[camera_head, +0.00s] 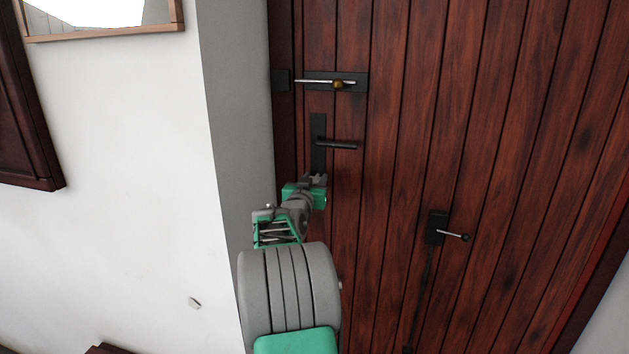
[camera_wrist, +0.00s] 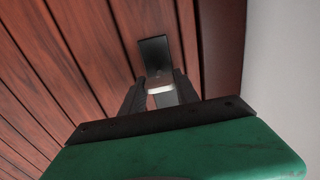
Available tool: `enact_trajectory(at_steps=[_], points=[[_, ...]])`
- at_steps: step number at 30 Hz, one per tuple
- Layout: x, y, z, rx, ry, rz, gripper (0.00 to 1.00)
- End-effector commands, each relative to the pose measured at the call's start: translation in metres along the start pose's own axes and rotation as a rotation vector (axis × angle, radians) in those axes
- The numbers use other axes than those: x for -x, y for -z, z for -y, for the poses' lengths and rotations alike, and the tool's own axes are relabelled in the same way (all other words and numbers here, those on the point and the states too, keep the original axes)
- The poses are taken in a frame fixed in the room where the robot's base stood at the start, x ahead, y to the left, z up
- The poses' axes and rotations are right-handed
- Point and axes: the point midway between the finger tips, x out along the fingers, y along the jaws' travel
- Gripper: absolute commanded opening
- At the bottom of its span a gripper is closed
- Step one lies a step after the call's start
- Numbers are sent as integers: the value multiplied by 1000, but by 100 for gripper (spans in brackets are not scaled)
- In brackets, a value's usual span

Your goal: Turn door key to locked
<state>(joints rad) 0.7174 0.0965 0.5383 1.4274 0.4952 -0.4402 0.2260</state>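The wooden door (camera_head: 400,200) fills the right of the head view. A black lock plate (camera_head: 318,130) with a lever handle (camera_head: 337,145) sits near the door's left edge. My gripper (camera_head: 318,179) is at the lower end of this plate and hides the key there. In the wrist view, my gripper's (camera_wrist: 160,82) two dark fingers point at the black plate (camera_wrist: 155,53). The key's turn angle is unclear.
A slide bolt (camera_head: 335,83) with a brass knob is above the handle. Another black latch (camera_head: 437,228) with a thin lever is lower right. A grey wall edge (camera_head: 225,150) stands close to the left of the door and my arm.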

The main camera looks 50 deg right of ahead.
Motion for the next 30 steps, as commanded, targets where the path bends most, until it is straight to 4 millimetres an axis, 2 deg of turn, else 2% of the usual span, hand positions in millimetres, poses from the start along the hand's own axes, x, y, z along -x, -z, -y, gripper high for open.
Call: enact_trajectory(at_steps=[2, 13, 23, 30], points=[[0, 0, 0, 0, 0, 0, 30], [0, 0, 0, 0, 0, 0, 0], [0, -3, 0, -27, -1, 0, 0], [0, -8, -1, -142, 0, -3, 0]])
